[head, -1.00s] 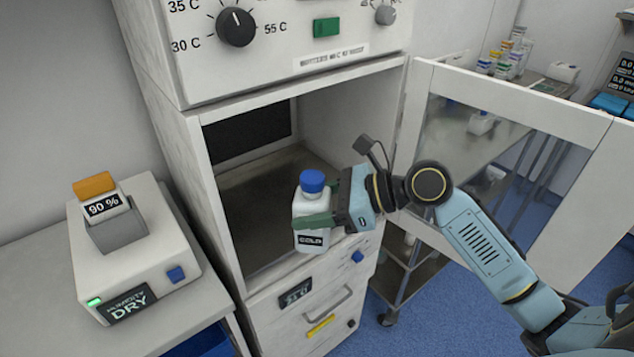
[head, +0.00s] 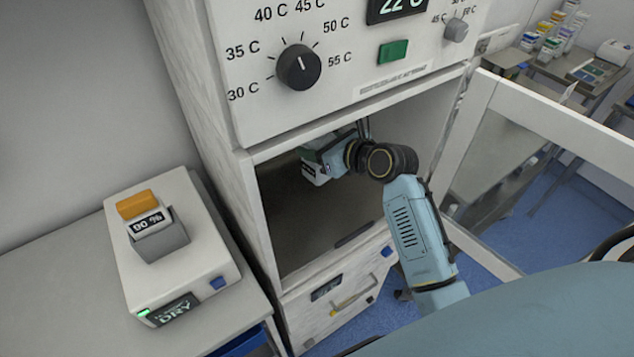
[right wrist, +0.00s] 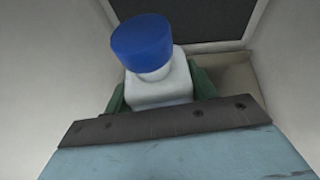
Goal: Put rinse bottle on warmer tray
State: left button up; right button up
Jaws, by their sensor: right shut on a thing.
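The rinse bottle, white with a blue cap, shows in the right wrist view (right wrist: 160,82), held between the green fingers of my right gripper (right wrist: 158,92). In the head view the bottle (head: 314,175) is mostly hidden behind the gripper (head: 312,160), which is inside the open warmer cabinet. The warmer tray (head: 305,225) is the dark cabinet floor, below the bottle. I cannot tell whether the bottle touches it. My left gripper is not in view.
The cabinet door (head: 540,150) stands open at the right. The control panel with its dial (head: 299,67) is above the opening. A white humidity device (head: 170,245) sits on the counter at the left. Cabinet walls are close on both sides of my arm.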

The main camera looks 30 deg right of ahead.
aim_at(314, 170)
jog(key=shift+w+a+f+m+t+h+p, duration=0.3)
jog(key=shift+m+h+p, duration=0.45)
jog(key=shift+p, duration=0.2)
jog(key=shift+a+f+h+p, duration=0.15)
jog(key=shift+f+h+p, duration=0.1)
jog(key=shift+p, duration=0.05)
jog(key=shift+f+m, duration=0.25)
jog(key=shift+f, duration=0.1)
notch_tip(314, 170, down, 6)
jog(key=shift+f+b, duration=0.15)
jog(key=shift+b, duration=0.45)
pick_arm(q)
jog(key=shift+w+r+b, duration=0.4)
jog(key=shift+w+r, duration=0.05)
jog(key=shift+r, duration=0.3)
pick_arm(e)
jog(key=shift+f, duration=1.8)
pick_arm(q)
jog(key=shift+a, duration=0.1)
pick_arm(e)
jog(key=o, duration=1)
jog(key=shift+f, duration=0.3)
jog(key=shift+c, duration=0.2)
jog(key=o, duration=0.4)
jog(key=shift+o, duration=0.2)
